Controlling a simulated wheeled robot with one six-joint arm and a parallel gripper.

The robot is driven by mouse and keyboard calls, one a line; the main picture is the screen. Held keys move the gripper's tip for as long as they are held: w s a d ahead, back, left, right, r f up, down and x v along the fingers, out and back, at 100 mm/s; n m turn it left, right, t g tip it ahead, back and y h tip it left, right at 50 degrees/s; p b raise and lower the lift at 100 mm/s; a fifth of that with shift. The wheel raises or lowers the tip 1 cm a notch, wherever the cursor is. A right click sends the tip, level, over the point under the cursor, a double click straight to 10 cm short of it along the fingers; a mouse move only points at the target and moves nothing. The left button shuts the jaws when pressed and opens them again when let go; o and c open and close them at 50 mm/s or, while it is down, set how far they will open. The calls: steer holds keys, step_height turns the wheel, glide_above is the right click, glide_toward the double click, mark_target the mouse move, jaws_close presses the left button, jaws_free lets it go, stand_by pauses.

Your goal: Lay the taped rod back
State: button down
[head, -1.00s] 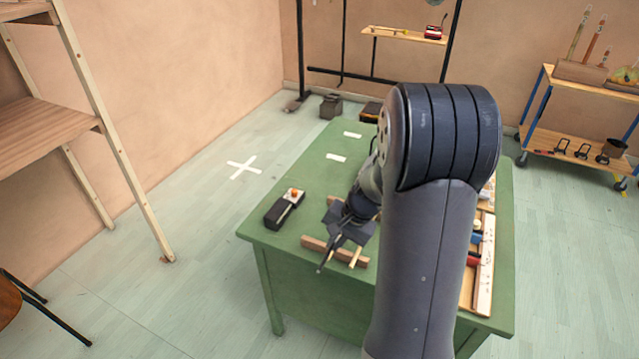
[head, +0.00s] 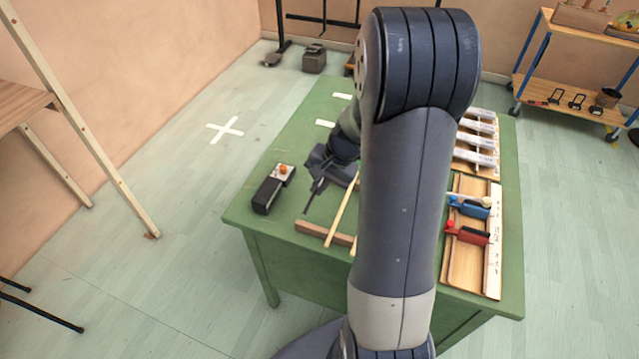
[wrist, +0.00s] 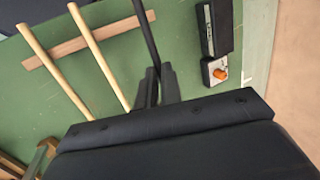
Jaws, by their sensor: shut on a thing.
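My gripper (head: 322,168) is over the green table, behind the wooden bar (head: 312,231). It is shut on a dark, thin rod (head: 312,196), which also shows between the fingers (wrist: 156,76) in the wrist view (wrist: 149,35). I cannot make out the tape on it. The dark rod's far part passes close by the right end of the wooden bar (wrist: 75,45) in the wrist view; whether it touches is unclear. Two pale wooden rods (head: 341,216) lie across the bar, left of the dark rod in the wrist view (wrist: 50,60).
A black box with an orange knob (head: 268,194) lies left of my gripper on the green table (head: 300,110). A wooden tray with blue and red clamp-like things (head: 465,265) lies on the right. White bars (head: 475,140) lie behind it. My arm hides the table's middle.

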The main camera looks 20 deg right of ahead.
steer(key=shift+f+b, duration=2.6)
steer(key=shift+f, duration=0.55)
steer(key=shift+f+b, duration=0.3)
steer(key=c, duration=1.5)
jaws_free()
steer(key=v, duration=1)
steer(key=shift+r+p, duration=0.4)
steer(key=shift+d, duration=0.15)
